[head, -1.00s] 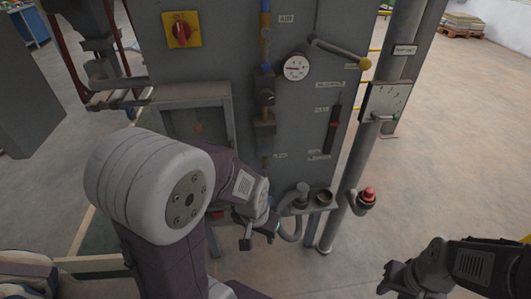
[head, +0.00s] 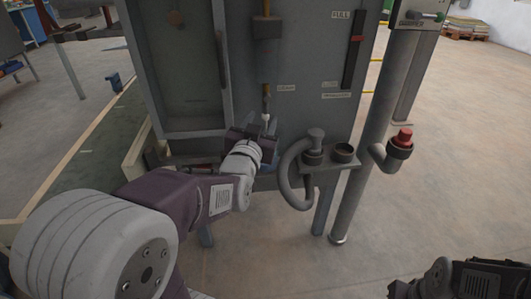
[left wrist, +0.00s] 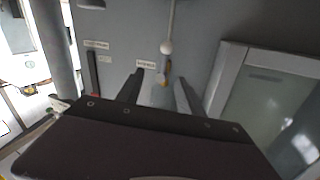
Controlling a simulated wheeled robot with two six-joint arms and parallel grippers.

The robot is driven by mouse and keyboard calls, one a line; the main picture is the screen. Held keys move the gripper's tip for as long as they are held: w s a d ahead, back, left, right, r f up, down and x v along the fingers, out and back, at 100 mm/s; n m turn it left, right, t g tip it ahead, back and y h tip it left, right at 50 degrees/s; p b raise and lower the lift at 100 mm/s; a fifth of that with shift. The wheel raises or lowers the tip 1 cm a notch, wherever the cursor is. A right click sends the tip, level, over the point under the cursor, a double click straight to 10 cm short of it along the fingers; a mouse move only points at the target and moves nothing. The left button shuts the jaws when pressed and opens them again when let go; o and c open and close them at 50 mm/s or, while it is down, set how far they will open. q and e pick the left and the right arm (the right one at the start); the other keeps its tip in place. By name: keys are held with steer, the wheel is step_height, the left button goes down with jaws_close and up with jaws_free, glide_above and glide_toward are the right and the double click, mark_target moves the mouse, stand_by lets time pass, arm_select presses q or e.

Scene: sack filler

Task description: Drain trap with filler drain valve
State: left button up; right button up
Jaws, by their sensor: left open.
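My left gripper (head: 262,130) is just below and around the valve's lower end in the head view. No contact can be made out. My right gripper (head: 402,290) is at the bottom right, partly cut off.
A framed window door (head: 180,75) is left of the valve. A bracket with a curved grey hose (head: 290,180) and dark cup (head: 343,152) juts out at right. Open floor lies to the right.

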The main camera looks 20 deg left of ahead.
mark_target(264, 119)
arm_select(q)
steer(key=f+b, duration=0.1)
steer(key=f, duration=0.2)
steer(key=shift+s+a+f+b, duration=0.15)
steer(key=shift+a+f+b, duration=0.2)
steer(key=shift+a, duration=0.05)
arm_select(e)
step_height(264, 119, down, 4)
steer(key=shift+f, duration=0.1)
arm_select(q)
steer(key=b+x, duration=0.2)
steer(key=x, duration=0.6)
steer(key=shift+a+f, duration=0.1)
steer(key=shift+w, duration=0.5)
jaws_close()
arm_select(e)
step_height(264, 119, down, 2)
steer(key=shift+f, duration=0.25)
